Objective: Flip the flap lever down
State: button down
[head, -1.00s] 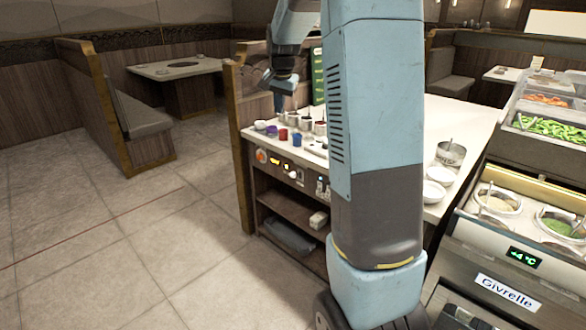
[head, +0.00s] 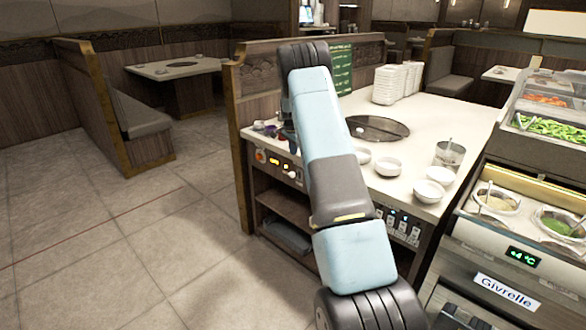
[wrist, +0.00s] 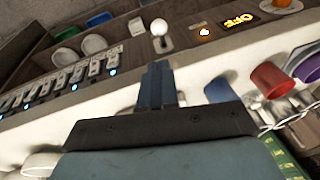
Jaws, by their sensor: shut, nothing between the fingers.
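A lever with a white ball knob (wrist: 160,27) sticks out from the counter's front panel in the wrist view, beside a small lit lamp (wrist: 205,32) and an orange OFF display (wrist: 239,19). The white knob also shows in the head view (head: 292,174). I cannot tell its exact tilt. My gripper (wrist: 160,70) is shut and empty, over the counter edge. Its tips point toward the lever and appear just short of it, with no clear contact. In the head view my arm hides most of the gripper.
Several silver toggles with blue lights (wrist: 72,80) line the panel on one side. A red cup (wrist: 270,77) and a blue cup (wrist: 220,88) stand on the counter close to my gripper. White bowls (head: 388,166) stand farther along. Open shelves lie below the panel.

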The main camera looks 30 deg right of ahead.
aim_at(295, 174)
jog(key=shift+w+d+f, duration=0.15)
jog(key=shift+d+f, duration=0.05)
jog(key=shift+f, duration=0.25)
jog(key=shift+f, duration=0.1)
jog(key=x, duration=0.9)
jog(key=shift+d+f, duration=0.1)
jog(key=shift+f, duration=0.3)
